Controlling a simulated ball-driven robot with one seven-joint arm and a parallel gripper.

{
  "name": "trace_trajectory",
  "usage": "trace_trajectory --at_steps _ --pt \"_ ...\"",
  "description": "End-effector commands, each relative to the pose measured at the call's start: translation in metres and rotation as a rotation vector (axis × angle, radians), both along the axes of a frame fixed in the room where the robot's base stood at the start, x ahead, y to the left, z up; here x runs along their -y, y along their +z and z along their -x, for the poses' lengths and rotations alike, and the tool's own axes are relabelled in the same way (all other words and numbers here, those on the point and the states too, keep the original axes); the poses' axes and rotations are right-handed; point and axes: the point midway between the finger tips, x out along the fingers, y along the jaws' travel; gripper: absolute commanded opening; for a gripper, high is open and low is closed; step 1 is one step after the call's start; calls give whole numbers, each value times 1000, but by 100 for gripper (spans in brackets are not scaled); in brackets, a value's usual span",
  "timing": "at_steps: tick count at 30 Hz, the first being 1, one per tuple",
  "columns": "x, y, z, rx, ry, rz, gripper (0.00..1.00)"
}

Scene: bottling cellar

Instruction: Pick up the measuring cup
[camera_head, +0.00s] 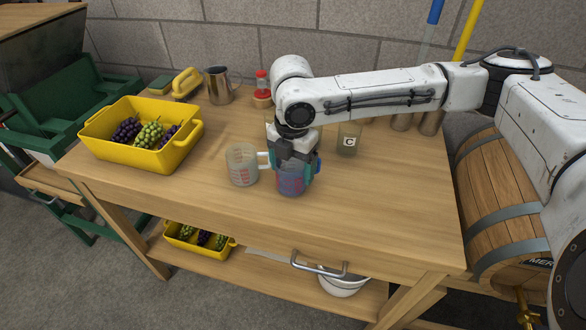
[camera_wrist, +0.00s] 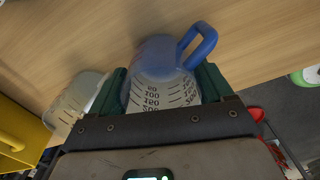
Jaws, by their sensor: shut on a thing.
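Two measuring cups are in view. A blue-tinted measuring cup (camera_head: 290,184) with a blue handle is between the fingers of my gripper (camera_head: 294,166). My gripper is shut on its body from above. In the wrist view the blue cup (camera_wrist: 160,60) shows its printed scale between the green fingers (camera_wrist: 163,90), with its handle to the upper right. I cannot tell whether its base touches the table. A clear, whitish measuring cup (camera_head: 241,166) with red marks stands on the table just left of my gripper, and it also shows in the wrist view (camera_wrist: 78,95).
A yellow crate (camera_head: 117,153) of grapes stands on the table (camera_head: 370,200) at left. A metal jug (camera_head: 218,86), a yellow-handled brush (camera_head: 186,83) and a red-topped bottle (camera_head: 262,88) stand behind. A labelled glass (camera_head: 349,140) is right of my gripper. The table's front right is clear.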

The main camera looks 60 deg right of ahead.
Motion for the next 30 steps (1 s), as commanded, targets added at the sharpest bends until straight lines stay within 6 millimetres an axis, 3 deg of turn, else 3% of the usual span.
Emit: trace_trajectory --at_steps 7,15,23,24,30 --pt "0 33 3 3 1 0 49" --pt "-9 92 53 5 1 3 49" --pt "-21 118 119 2 0 2 49" --pt "-21 110 118 3 -1 2 49" --pt "-20 114 123 3 -8 1 49"
